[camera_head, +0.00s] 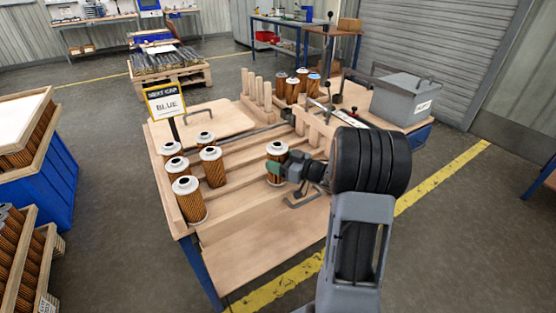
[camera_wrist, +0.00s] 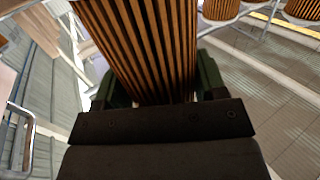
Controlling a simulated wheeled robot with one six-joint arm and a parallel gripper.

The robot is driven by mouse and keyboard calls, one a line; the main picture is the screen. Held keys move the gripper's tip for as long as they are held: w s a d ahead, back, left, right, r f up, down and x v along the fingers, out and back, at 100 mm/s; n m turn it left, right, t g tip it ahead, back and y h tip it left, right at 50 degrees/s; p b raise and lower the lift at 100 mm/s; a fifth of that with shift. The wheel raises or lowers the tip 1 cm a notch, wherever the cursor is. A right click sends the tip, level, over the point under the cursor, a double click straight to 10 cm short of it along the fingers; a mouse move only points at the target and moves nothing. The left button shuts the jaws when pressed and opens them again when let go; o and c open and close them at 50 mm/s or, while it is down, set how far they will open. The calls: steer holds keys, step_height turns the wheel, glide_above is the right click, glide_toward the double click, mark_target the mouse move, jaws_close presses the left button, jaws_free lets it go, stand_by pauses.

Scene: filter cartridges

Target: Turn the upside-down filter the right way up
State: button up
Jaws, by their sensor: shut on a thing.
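My gripper (camera_head: 291,171) is shut on a filter (camera_head: 277,151) with a white top ring and brown pleats, over the middle of the wooden bench (camera_head: 250,248). In the wrist view the filter's pleated side (camera_wrist: 145,45) fills the space between the green fingers. The held filter looks upright, with a white ring and dark hole at the top. I cannot tell whether it touches the bench, as its lower end is partly hidden by my gripper. Several similar filters (camera_head: 188,202) stand at the bench's left, with white ends up.
A sign (camera_head: 166,103) reads "NEXT CAP BLUE". Wooden pegs (camera_head: 256,88) and several more filters (camera_head: 281,86), one blue-topped, stand at the back. A grey lidded box (camera_head: 404,98) is at the right. Wooden rails cross the bench; its front is clear.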

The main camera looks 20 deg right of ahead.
steer(key=shift+f+b, duration=0.3)
steer(key=shift+f, duration=0.25)
steer(key=o, duration=1)
steer(key=shift+o, duration=0.2)
